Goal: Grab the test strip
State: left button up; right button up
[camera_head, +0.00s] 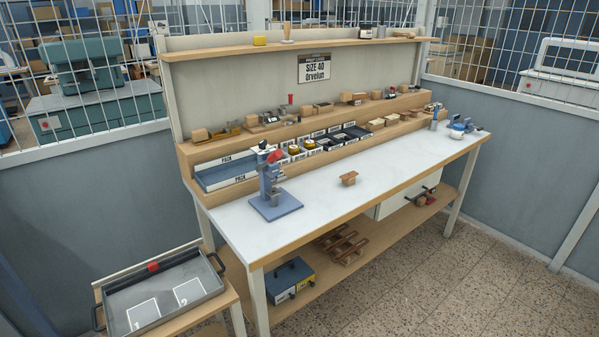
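No test strip can be picked out for certain at this size. A small brown piece (348,178), perhaps a block with a flat strip on it, lies on the white top of the workbench (330,215), near the middle. A blue stamping press (271,185) with a red part on top stands on the left half of the bench top. Neither of my grippers is in view.
A grey tray (205,292) with areas marked 1 and 2 sits on a low side table at bottom left. Sorting bins (225,172) line the bench's back. A blue toolbox (290,280) is on the lower shelf. The bench top's middle is largely clear.

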aim_at(346, 177)
jog(key=i+l+u, duration=0.15)
jog(key=l+u, duration=0.2)
jog(key=i+l+u, duration=0.15)
jog(key=l+u, duration=0.2)
jog(key=i+l+u, duration=0.1)
jog(key=l+u, duration=0.25)
jog(key=l, duration=0.6)
jog(key=l+u, duration=0.2)
jog(key=l, duration=2.5)
jog(key=i, duration=0.05)
